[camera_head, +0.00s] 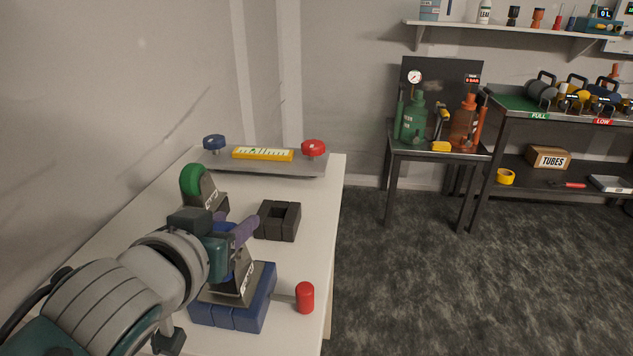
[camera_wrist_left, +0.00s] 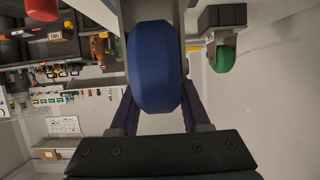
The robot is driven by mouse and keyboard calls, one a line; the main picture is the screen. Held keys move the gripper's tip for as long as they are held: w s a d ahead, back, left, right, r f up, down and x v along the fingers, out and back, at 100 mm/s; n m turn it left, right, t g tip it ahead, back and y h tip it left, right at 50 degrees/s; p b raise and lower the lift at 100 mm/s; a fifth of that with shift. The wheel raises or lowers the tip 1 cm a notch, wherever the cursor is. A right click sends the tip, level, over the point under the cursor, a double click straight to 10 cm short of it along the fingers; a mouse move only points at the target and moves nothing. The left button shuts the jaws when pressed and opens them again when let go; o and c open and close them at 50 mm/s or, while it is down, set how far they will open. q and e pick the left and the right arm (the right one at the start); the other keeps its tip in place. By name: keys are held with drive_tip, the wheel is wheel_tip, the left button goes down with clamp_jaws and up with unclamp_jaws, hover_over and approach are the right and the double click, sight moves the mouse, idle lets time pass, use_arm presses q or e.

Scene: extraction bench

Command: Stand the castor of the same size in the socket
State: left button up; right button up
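A castor with a blue wheel (camera_wrist_left: 154,66) and a grey fork (camera_head: 240,282) stands wheel up at the blue block (camera_head: 262,300); its wheel is mostly hidden by my gripper in the head view. My left gripper (camera_head: 243,231) has its purple fingers against both sides of the blue wheel. A green-wheeled castor (camera_head: 193,180) stands wheel up behind my gripper; it also shows inverted in the left wrist view (camera_wrist_left: 225,58). The dark socket (camera_head: 291,225) lies right of my gripper, with an empty rectangular opening. My right gripper is not in view.
A red-capped handle (camera_head: 305,297) sticks out from the blue block near the table's right edge. A grey plate (camera_head: 223,164) at the back carries a blue knob, a yellow level (camera_head: 263,154) and a red knob. White tabletop is clear around the socket.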

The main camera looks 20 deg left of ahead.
use_arm(q)
drive_tip(key=o, duration=0.4)
drive_tip(key=shift+s, duration=0.1)
drive_tip(key=p+v, duration=0.1)
drive_tip(key=v, duration=0.8)
drive_tip(key=shift+s+d+r, duration=0.15)
drive_tip(key=shift+s, duration=0.15)
